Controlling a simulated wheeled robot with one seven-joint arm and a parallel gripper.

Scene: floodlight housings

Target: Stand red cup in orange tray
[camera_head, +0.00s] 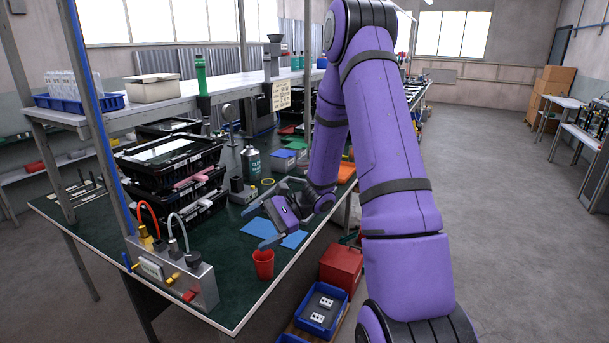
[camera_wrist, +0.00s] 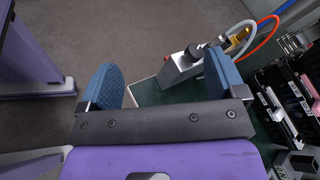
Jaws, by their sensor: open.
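The red cup (camera_head: 263,264) stands upright near the front edge of the green-topped workbench (camera_head: 228,308). An orange flat thing, seemingly the orange tray (camera_head: 346,173), lies farther back on the bench, partly hidden behind my arm. My gripper (camera_head: 258,227) is over the bench, behind the cup and apart from it. In the wrist view its two blue-padded fingers (camera_wrist: 163,80) are spread with nothing between them. I cannot make out the cup or the tray in the wrist view.
A grey metal box with hoses (camera_head: 178,277) stands left of the cup. Stacked black crates (camera_head: 172,165) and a dark bottle (camera_head: 251,163) stand behind. Blue sheets (camera_head: 294,239) lie near the gripper. A red box (camera_head: 341,267) and blue bin (camera_head: 322,308) sit below the bench edge.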

